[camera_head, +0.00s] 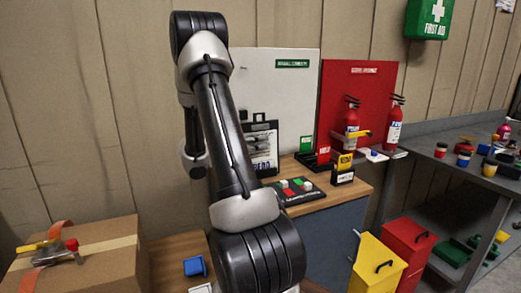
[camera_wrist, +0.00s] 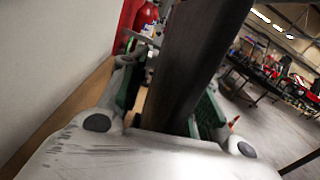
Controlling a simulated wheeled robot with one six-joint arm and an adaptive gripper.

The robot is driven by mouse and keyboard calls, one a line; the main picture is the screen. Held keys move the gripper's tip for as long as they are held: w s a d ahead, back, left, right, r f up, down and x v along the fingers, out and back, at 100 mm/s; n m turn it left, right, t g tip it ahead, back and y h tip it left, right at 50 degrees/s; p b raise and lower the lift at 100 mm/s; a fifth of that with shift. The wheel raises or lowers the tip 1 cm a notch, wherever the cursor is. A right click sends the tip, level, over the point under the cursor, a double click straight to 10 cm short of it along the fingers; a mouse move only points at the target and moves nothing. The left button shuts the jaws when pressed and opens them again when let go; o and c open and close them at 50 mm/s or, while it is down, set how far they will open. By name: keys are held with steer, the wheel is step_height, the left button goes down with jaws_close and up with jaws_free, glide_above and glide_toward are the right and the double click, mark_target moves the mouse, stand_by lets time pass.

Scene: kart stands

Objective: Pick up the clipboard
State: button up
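The clipboard (camera_head: 264,146) is a dark board with a cut-out handle at its top and a printed sheet on its face. In the head view it stands upright on the wooden counter in front of a white panel, its left part hidden by my arm. In the wrist view a dark slab, apparently the clipboard seen edge-on (camera_wrist: 188,65), rises between the fingers of my gripper (camera_wrist: 168,100). The green-padded fingers are apart on either side of it, with a gap showing on the left. The head view hides my gripper behind my arm.
The white panel (camera_head: 290,95) stands close behind. A black tray with coloured blocks (camera_head: 292,189) and a yellow-black box (camera_head: 344,167) sit to the right on the counter. Fire extinguishers (camera_head: 394,124) stand by a red panel. A cardboard box (camera_head: 85,262) is at lower left.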

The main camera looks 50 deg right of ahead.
mark_target(259, 124)
jaws_close()
steer(key=shift+r, duration=0.15)
step_height(259, 124, up, 10)
steer(key=shift+f, duration=0.1)
stand_by(0.5)
